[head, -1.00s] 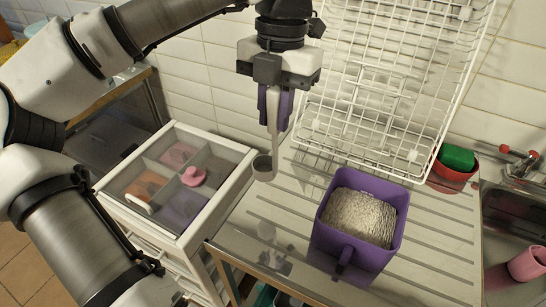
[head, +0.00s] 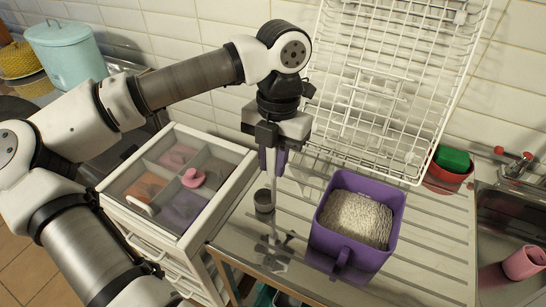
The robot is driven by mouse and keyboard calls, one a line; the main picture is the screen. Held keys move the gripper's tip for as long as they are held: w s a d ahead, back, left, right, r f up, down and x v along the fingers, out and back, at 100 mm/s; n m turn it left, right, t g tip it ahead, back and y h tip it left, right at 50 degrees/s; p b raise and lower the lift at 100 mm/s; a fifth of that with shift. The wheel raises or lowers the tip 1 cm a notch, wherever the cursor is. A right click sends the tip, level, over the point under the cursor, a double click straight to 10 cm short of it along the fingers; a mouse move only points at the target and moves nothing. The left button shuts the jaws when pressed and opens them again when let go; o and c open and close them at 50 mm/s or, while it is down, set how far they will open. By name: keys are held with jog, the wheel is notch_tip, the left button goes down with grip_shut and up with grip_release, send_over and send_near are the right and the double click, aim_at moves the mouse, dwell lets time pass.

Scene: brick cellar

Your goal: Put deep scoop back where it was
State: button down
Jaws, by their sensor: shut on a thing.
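The deep scoop (head: 264,201) is a small grey cup on a long, thin, pale upright handle. My gripper (head: 271,164), with purple fingers, is shut on the upper part of the handle. The scoop hangs upright over the left part of the ribbed metal drainboard (head: 430,235), with the cup at the bottom. I cannot tell whether the cup touches the surface. A purple square container (head: 376,248) with pale, grainy contents stands just right of the scoop, its handle towards the front.
A white wire rack (head: 385,85) leans on the tiled wall behind. A white drawer unit (head: 205,225) with a clear-lidded, compartmented top stands left. A red bowl with a green block (head: 453,160) and the sink (head: 500,215) with a pink cup (head: 523,262) are right.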

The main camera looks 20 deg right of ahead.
jog(key=shift+f, duration=0.2)
jog(key=c, duration=1.3)
grip_release()
jog(key=shift+r, duration=0.1)
jog(key=shift+r, duration=0.1)
